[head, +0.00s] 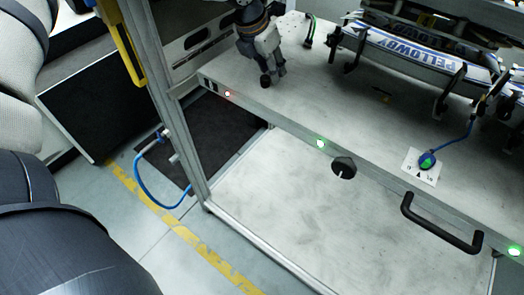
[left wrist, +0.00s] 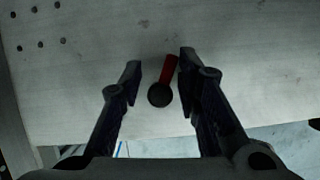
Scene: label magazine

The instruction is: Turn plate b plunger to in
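In the left wrist view a plunger (left wrist: 169,70) shows as a short red stem with a round black knob at its lower end. It lies against a pale plate (left wrist: 90,90). My left gripper (left wrist: 158,72) is open, with one finger on each side of the plunger. The right-hand finger is close to the red stem; I cannot tell whether they touch. The left-hand finger is clearly apart from it. In the head view my left gripper (head: 266,78) points down near the front edge of the pale bench top. I cannot make out the plunger there. My right gripper is not in view.
A green knob (head: 427,160) on a white label has a blue cable. A black handle (head: 440,222) juts from the front. A frame post (head: 165,95) stands left of the bench top.

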